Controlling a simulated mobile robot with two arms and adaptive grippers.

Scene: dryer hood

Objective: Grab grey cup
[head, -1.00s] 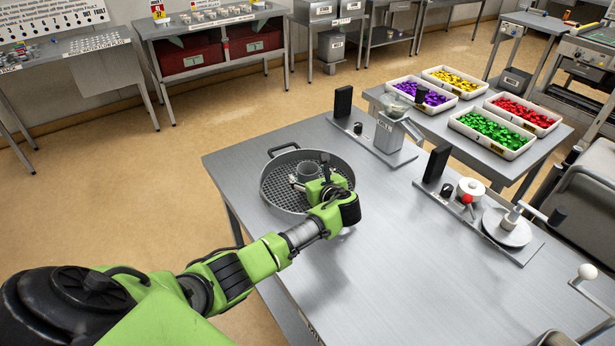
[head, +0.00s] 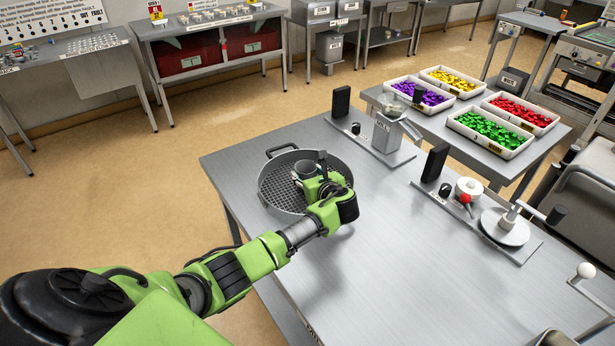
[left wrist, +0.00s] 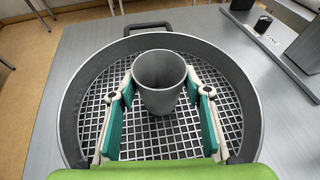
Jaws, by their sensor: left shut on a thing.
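The grey cup (left wrist: 158,82) stands upright inside a round grey pan with a mesh bottom (left wrist: 70,130). In the head view the cup (head: 304,169) shows in the pan (head: 268,200), partly hidden by my left gripper. My left gripper (left wrist: 160,92) has its two green-padded fingers on either side of the cup, shut on it. In the head view the left gripper (head: 308,178) reaches into the pan from the front right. My right gripper is not in view.
The pan sits on a grey metal table (head: 370,260). A mill-like device (head: 388,132) and a device with a round plate (head: 507,227) stand on its right side. Trays of coloured pieces (head: 490,133) are on a table behind. The front of the table is clear.

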